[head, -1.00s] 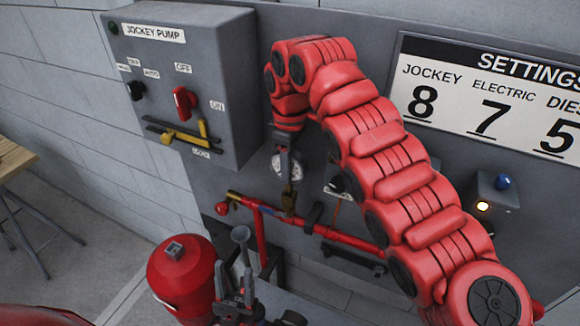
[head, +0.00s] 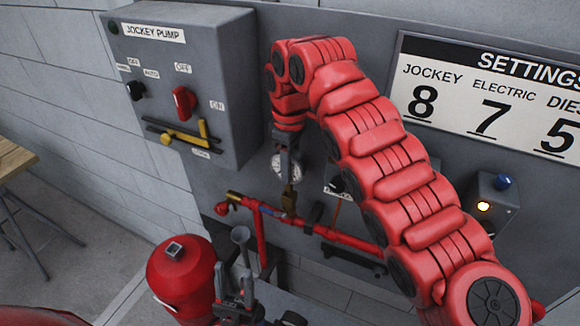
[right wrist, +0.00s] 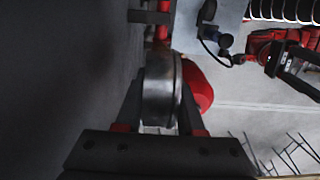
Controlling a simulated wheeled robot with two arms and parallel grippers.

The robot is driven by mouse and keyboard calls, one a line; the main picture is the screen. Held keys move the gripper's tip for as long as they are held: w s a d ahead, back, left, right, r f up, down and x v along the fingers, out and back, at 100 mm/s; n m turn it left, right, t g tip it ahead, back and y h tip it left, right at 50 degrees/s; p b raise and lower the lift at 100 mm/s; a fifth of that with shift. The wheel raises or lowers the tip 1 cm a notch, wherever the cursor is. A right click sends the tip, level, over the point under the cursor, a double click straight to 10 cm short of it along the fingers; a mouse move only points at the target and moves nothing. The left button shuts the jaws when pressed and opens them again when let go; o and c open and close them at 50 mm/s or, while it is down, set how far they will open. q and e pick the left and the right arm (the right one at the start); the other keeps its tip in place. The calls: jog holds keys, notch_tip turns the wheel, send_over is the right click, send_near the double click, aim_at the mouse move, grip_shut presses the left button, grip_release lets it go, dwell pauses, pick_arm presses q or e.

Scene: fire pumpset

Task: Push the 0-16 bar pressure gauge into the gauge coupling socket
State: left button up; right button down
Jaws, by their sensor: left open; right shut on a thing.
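The pressure gauge (head: 290,166), round with a pale face, is held upright by my right gripper (head: 284,154) in front of the grey panel. In the right wrist view its metal rim (right wrist: 162,90) sits between the two fingers of that gripper (right wrist: 160,108). A brass fitting (head: 289,197) is right under the gauge, above the red pipe; I take it for the coupling socket. I cannot tell whether the gauge stem is inside it. My left gripper (head: 235,296) is open, low at the front, beside the red vessel and well away from the gauge.
The jockey pump box (head: 205,65) juts out at the upper left. A red pipe (head: 325,233) with a valve runs below the gauge. A red vessel (head: 182,275) stands at the front. A small box with a lit lamp (head: 495,200) is at the right.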

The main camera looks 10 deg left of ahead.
jog(key=shift+f+b, duration=1.5)
jog(key=shift+f, duration=0.35)
jog(key=shift+c, duration=2.2)
grip_release()
notch_tip(320, 180, up, 8)
jog(key=p, duration=0.6)
jog(key=shift+f+p, duration=0.1)
jog(key=shift+p, duration=0.3)
jog(key=shift+f, duration=0.1)
